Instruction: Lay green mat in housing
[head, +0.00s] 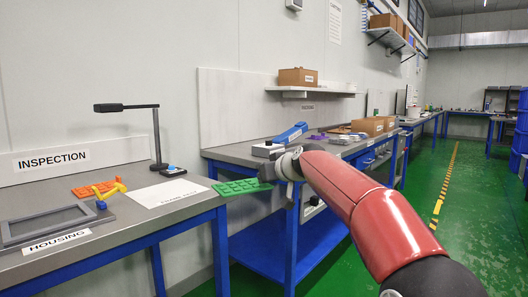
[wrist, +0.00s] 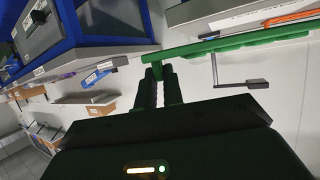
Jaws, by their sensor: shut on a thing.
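The green mat (head: 238,187) is a flat, studded rectangle in the head view. My gripper (head: 265,178) is shut on its right end and holds it just off the right end of the inspection bench. In the wrist view the mat (wrist: 235,40) shows nearly edge-on as a long green strip across the fingertips (wrist: 158,72). The housing (head: 62,231) is a grey rectangular frame at the bench's left front, behind a HOUSING label. It is apart from the mat, to its left. Its inside looks empty of any mat.
A white sheet (head: 160,193) lies between housing and green mat. A dark lamp stand (head: 157,140) rises behind. A second bench (head: 235,152) stands behind my gripper.

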